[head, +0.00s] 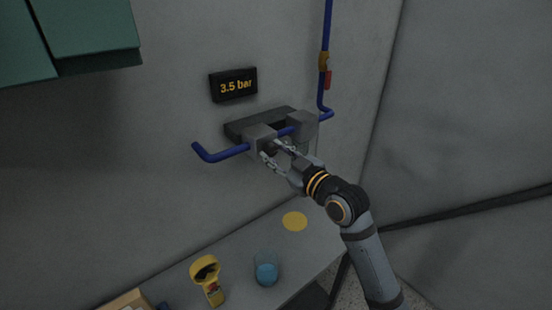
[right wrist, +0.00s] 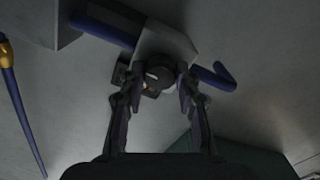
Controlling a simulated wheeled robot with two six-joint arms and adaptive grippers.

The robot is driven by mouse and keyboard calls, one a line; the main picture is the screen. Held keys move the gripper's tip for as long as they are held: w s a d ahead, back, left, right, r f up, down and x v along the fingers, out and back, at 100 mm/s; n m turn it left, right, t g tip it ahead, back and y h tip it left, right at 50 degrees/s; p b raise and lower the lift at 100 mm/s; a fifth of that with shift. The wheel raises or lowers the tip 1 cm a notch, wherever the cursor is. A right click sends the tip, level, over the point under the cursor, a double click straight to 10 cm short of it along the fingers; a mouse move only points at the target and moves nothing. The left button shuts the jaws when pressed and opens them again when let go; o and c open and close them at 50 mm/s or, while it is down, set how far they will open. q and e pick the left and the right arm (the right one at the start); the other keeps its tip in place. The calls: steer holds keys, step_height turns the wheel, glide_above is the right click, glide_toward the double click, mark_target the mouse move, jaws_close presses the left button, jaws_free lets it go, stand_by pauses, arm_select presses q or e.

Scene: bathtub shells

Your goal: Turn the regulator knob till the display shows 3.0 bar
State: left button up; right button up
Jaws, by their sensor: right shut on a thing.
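The display (head: 234,85) on the wall reads 3.5 bar in yellow digits. Below it, a grey regulator block (head: 259,132) sits on a blue pipe (head: 224,154). In the right wrist view the dark round regulator knob (right wrist: 158,77), with a pale mark on its face, sits between the fingers. My right gripper (head: 272,150) reaches the front of the block and is shut on the knob, which its fingers mostly hide in the head view. My left gripper is in neither view.
A table (head: 230,245) below holds a yellow handheld device (head: 208,281), a glass of blue liquid (head: 266,270) and a yellow disc (head: 294,221). A red-handled valve (head: 326,78) is on the vertical pipe. A green cabinet (head: 92,30) hangs upper left.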

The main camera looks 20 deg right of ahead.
stand_by(0.3)
steer(key=o, duration=1.2)
steer(key=shift+c, duration=0.2)
step_height(320, 180, up, 10)
